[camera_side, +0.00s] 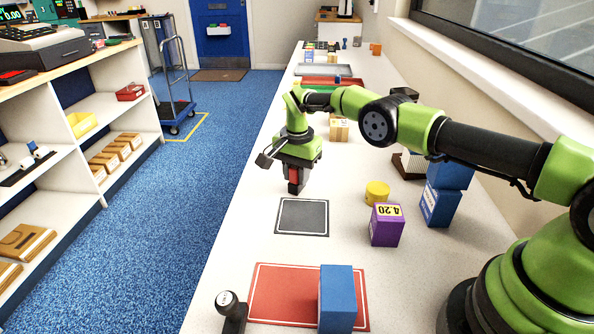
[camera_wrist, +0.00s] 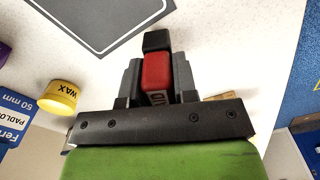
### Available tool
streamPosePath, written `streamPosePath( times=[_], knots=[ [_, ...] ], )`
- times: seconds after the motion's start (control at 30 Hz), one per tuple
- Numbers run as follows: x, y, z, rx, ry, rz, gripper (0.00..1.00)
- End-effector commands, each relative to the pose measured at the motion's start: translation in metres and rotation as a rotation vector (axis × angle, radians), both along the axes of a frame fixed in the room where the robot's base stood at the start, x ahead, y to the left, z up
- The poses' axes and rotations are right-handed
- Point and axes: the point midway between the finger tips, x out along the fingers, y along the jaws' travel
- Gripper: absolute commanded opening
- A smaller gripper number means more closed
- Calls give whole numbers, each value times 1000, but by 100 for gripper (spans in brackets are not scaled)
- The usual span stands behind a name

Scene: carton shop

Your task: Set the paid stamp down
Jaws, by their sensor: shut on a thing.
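The paid stamp is a red block with a black end and a partly hidden label; it shows in the side view (camera_side: 293,174) and in the wrist view (camera_wrist: 156,71). My gripper (camera_side: 294,181) is shut on it, with one grey finger on each side in the wrist view (camera_wrist: 157,82). The gripper points down. The stamp's lower end is near the counter; I cannot tell whether it touches. A dark grey mat with a white outline (camera_side: 302,216) lies just in front of the stamp in the side view, and part of it shows in the wrist view (camera_wrist: 98,22).
A purple box (camera_side: 387,227), a yellow wax tin (camera_side: 377,192) and stacked blue boxes (camera_side: 440,205) stand right of the mat. Nearer are a red mat (camera_side: 285,292), a blue box (camera_side: 337,298) and a black-handled stamp (camera_side: 230,309). The counter's left edge is close.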

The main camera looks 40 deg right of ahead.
Motion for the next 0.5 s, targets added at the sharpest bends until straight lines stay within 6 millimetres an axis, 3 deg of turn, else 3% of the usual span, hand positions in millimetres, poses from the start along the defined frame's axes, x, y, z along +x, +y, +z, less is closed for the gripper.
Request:
streamPosePath(
  times=[0.1, 0.13, 0.23, 0.5],
  knots=[
    [0, 0, -4, 1, 1, 0, 3],
    [0, 0, -4, 1, 1, 0, 31],
    [0, 0, -4, 1, 1, 0, 52],
    [0, 0, -3, 1, 0, 0, 52]
  ],
)
